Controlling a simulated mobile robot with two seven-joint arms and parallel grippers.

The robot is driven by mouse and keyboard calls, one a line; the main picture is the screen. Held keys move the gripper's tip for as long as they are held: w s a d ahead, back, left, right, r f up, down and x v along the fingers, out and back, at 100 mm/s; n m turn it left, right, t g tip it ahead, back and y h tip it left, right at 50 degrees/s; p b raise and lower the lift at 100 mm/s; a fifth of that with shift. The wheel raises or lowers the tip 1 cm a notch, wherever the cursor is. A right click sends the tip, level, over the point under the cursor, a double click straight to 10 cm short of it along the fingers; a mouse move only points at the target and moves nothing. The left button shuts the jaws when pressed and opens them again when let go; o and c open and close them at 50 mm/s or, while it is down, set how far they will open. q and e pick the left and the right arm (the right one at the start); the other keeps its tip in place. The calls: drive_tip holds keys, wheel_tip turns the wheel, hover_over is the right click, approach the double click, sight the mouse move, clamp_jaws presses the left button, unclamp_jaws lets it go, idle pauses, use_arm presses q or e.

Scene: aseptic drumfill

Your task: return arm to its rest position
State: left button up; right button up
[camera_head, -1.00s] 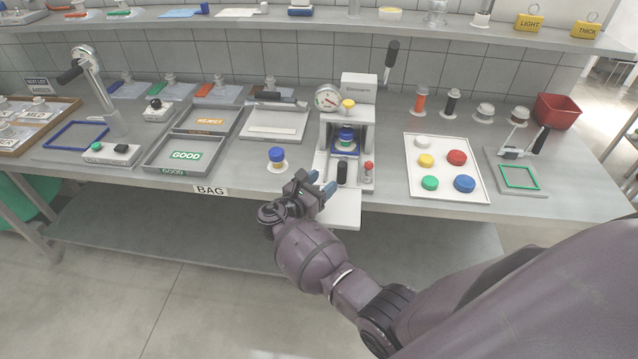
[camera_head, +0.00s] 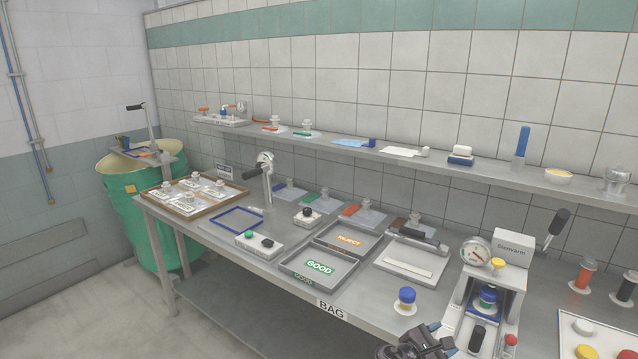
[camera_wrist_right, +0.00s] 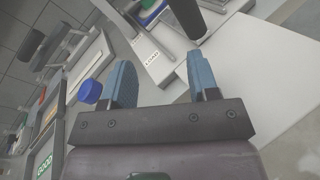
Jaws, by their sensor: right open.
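My right gripper (camera_head: 428,345) shows at the bottom edge of the head view, in front of the bench and just left of the press machine (camera_head: 490,290). In the right wrist view its two blue fingers (camera_wrist_right: 162,85) are apart with nothing between them. A blue-capped jar (camera_head: 406,300) stands on the bench left of the press; its blue cap (camera_wrist_right: 90,91) shows beside the left finger in the wrist view. A second blue-capped jar (camera_head: 487,298) sits inside the press. My left gripper is not in view.
The GOOD tray (camera_head: 318,268) and REJECT tray (camera_head: 348,240) lie left of the press. A shelf (camera_head: 400,163) runs above the bench. A green drum (camera_head: 135,205) stands at the far left. The floor in front of the bench is clear.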

drive_tip(key=w+a+m+t+y, duration=0.3)
drive_tip(key=a+m+y, duration=0.1)
drive_tip(key=m+y, duration=0.15)
drive_tip(key=s+a+m+t+y, duration=0.3)
drive_tip(key=s+m+y, duration=0.3)
drive_tip(key=m+y, duration=0.1)
drive_tip(key=s+d+f+m, duration=0.1)
drive_tip(key=s+f, duration=0.2)
drive_tip(key=s, duration=0.6)
drive_tip(key=s+d+f+m+g+y+b, duration=0.1)
drive_tip(key=s+d+f+m, duration=0.1)
drive_tip(key=s, duration=0.7)
drive_tip(key=s+d+f+m+g, duration=0.1)
drive_tip(key=s+f, duration=0.3)
drive_tip(key=s, duration=0.5)
drive_tip(key=shift+d+m+y, duration=0.3)
drive_tip(key=shift+m+y, duration=0.05)
drive_tip(key=shift+m, duration=0.4)
